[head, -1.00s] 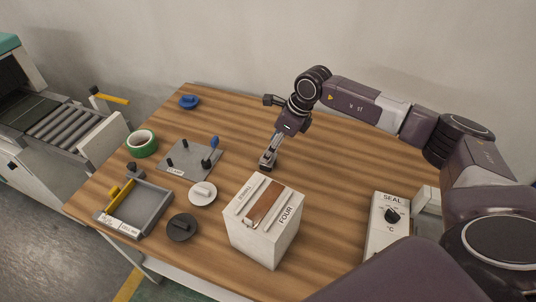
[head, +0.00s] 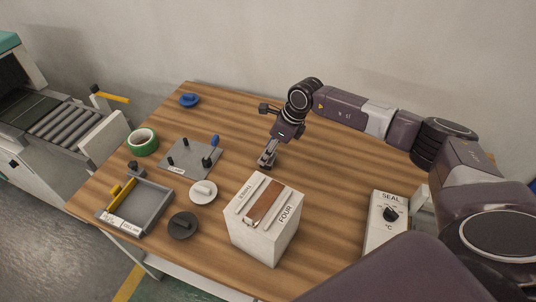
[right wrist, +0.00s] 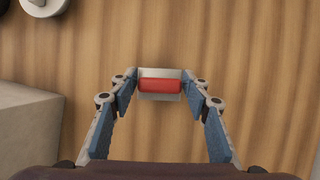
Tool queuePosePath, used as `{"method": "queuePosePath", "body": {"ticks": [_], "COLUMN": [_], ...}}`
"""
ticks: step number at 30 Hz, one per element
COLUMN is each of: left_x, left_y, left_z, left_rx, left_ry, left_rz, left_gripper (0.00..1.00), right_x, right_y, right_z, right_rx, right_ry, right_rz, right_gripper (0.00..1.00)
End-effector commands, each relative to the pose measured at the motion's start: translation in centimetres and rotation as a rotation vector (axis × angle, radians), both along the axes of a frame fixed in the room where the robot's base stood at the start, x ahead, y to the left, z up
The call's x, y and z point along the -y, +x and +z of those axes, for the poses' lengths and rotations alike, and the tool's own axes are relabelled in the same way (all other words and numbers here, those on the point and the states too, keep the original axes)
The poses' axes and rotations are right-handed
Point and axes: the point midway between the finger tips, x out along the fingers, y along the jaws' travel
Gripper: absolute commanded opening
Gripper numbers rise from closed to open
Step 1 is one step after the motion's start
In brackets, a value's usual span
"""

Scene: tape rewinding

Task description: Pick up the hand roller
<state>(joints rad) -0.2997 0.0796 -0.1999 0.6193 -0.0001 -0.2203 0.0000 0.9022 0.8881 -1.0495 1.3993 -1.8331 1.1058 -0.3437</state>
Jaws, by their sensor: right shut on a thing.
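The hand roller (right wrist: 160,85), with a red cylinder and a pale grey-white body, shows in the right wrist view between the fingertips of my right gripper (right wrist: 160,82). The fingers are shut on its two ends. In the head view my right gripper (head: 267,159) points down at the tabletop, behind the white box. The roller is too small and too covered by the gripper to make out there. I cannot tell whether it still touches the table. My left gripper is not in view.
A white box (head: 258,235) marked FOUR stands in front of my right gripper. The wooden table (head: 335,165) also holds a clamp plate (head: 186,158), a green tape roll (head: 142,142), a grey tray (head: 150,207), white and black discs, a blue piece and a SEAL unit (head: 384,230).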

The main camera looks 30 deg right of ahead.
Motion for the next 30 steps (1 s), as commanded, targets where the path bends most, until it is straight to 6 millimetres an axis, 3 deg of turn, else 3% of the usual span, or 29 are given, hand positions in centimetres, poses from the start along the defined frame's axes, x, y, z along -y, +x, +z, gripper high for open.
{"method": "queuePosePath", "body": {"ticks": [8, 14, 30], "left_x": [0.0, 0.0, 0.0], "left_y": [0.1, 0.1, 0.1], "left_z": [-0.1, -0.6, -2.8], "left_rx": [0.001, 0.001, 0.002], "left_ry": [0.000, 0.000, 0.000], "left_rz": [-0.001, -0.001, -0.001], "left_gripper": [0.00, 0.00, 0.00], "right_x": [0.0, 0.0, 0.0], "right_y": [0.1, 0.2, 0.2], "right_z": [0.5, 2.6, 15.5], "right_rx": [0.003, 0.007, 0.007], "right_ry": [0.001, 0.000, 0.001], "right_rz": [0.000, 0.000, 0.000], "right_gripper": [0.15, 0.15, 0.15]}}
